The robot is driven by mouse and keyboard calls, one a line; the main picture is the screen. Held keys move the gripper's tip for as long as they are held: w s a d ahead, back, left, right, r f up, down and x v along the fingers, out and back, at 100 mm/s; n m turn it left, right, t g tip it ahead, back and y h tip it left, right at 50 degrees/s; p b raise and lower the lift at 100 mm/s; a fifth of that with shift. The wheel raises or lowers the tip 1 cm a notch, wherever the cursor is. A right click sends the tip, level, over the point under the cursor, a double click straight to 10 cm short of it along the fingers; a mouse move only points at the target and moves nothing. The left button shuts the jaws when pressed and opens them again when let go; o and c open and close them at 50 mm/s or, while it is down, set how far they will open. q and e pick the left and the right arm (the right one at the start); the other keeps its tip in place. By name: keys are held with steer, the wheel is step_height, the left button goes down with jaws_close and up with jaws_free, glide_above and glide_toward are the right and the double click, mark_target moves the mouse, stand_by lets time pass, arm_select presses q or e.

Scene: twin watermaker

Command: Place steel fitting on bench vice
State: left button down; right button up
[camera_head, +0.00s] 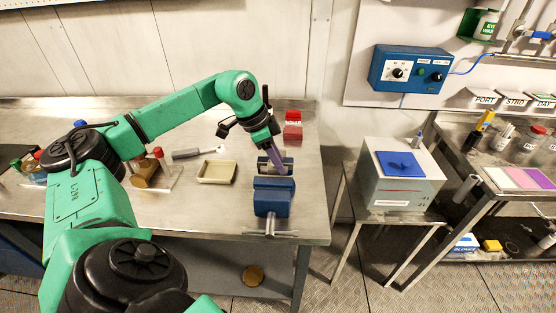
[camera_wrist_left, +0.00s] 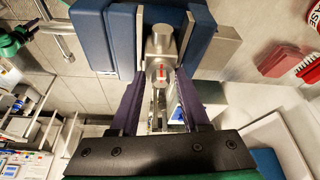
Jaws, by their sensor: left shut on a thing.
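The blue bench vice (camera_head: 272,198) stands at the right front part of the steel bench, its handle toward the front edge. My left gripper (camera_head: 279,170) reaches down over the vice jaws from behind. In the left wrist view, the purple fingers (camera_wrist_left: 160,76) are shut on the steel fitting (camera_wrist_left: 162,45), a grey metal cylinder with a red mark. The fitting lies in line with the gap between the jaws of the vice (camera_wrist_left: 93,38). Whether it touches the jaws is hard to tell. In the head view the fitting is mostly hidden by the fingers. My right gripper is not in view.
A shallow beige tray (camera_head: 217,180) lies left of the vice, with a dark-handled tool (camera_head: 190,154) behind it. A red container (camera_head: 292,131) stands behind the vice. A grey box (camera_head: 398,190) with a blue top is on the right-hand side table.

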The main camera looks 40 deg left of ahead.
mark_target(260, 169)
arm_select(q)
steer(key=shift+c, duration=1.8)
jaws_free()
steer(key=shift+r, duration=0.15)
steer(key=v, duration=1.2)
